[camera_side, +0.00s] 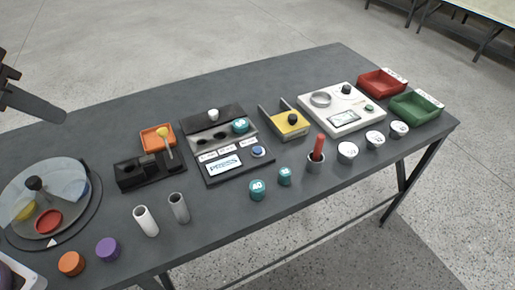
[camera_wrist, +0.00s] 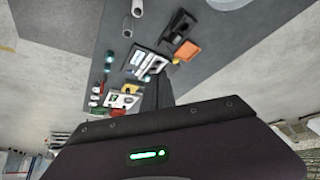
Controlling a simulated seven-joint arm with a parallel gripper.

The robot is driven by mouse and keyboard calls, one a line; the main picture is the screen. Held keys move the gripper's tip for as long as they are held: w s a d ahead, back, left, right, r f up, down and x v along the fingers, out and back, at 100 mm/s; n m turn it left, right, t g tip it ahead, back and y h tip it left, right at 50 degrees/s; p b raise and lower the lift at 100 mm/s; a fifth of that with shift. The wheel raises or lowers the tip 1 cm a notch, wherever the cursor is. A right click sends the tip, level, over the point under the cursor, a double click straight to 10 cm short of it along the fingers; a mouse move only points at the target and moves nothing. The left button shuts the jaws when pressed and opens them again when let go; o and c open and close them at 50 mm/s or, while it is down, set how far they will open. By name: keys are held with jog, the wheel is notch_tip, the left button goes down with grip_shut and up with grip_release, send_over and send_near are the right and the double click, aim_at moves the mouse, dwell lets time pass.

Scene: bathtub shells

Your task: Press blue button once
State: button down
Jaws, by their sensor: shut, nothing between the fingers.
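The blue button (camera_side: 258,152) is a small round cap at the front right corner of a dark panel (camera_side: 238,178). A white display reading "PRESS" (camera_side: 224,165) lies to its left on the same panel. My gripper (camera_side: 60,116) shows at the left edge of the side view, above the far left of the table and well apart from the button. Its dark fingers are together and hold nothing. In the wrist view my gripper (camera_wrist: 158,80) points toward the table; the panel (camera_wrist: 146,64) shows small beside its tip, and I cannot make out the button clearly there.
A black holder (camera_side: 150,172) and an orange tray (camera_side: 158,136) stand left of the panel. A domed turntable (camera_side: 90,215) is at the left. Teal weights (camera_side: 257,188), a yellow tray (camera_side: 290,124) and a white scale (camera_side: 345,120) are nearby. Bare table lies behind the panel.

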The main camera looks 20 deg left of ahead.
jog(key=w+d+f+h, duration=0.15)
jog(key=w+d, duration=0.35)
jog(key=w, duration=0.7)
jog(key=n+t+h, duration=0.2)
jog(key=h, duration=0.1)
send_over(255, 151)
notch_tip(255, 151, down, 20)
jog(key=shift+w+f+n, duration=0.1)
jog(key=shift+f+n, duration=0.05)
jog(key=shift+n, duration=0.15)
jog(key=shift+f, duration=4.4)
jog(key=shift+f, duration=0.15)
jog(key=shift+f, duration=0.3)
